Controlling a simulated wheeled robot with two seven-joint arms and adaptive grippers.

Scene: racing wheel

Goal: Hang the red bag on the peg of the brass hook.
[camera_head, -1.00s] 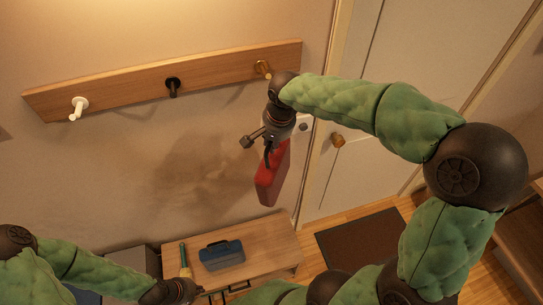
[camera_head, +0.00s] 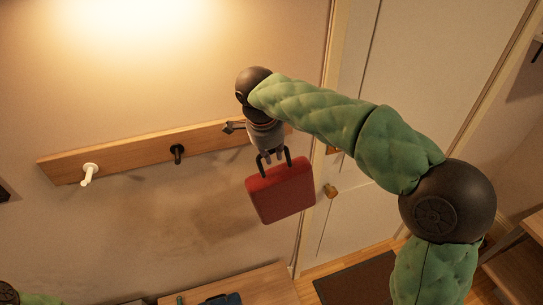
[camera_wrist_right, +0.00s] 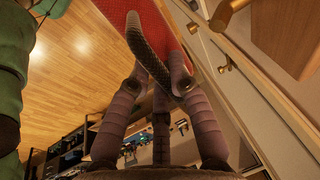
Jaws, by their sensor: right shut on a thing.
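The red bag (camera_head: 281,191) hangs below my right gripper (camera_head: 271,156) in the head view, in front of the wall and clear of it as far as I can tell. My right gripper is shut on the bag's dark handle. In the right wrist view the gripper (camera_wrist_right: 168,95) closes around the dark handle (camera_wrist_right: 146,50), with the red bag (camera_wrist_right: 155,17) beyond it. The brass hook is hidden behind my right arm in the head view. A brass piece (camera_wrist_right: 226,14), likely the hook, shows at the upper right of the wrist view, apart from the handle. My left gripper is out of view.
The wooden rail (camera_head: 130,164) on the wall carries a white hook (camera_head: 89,174) and a black hook (camera_head: 177,153). A door with a brass knob (camera_head: 331,191) stands at the right. A wooden bench (camera_head: 265,281) is below, with a blue case (camera_head: 222,299) on it.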

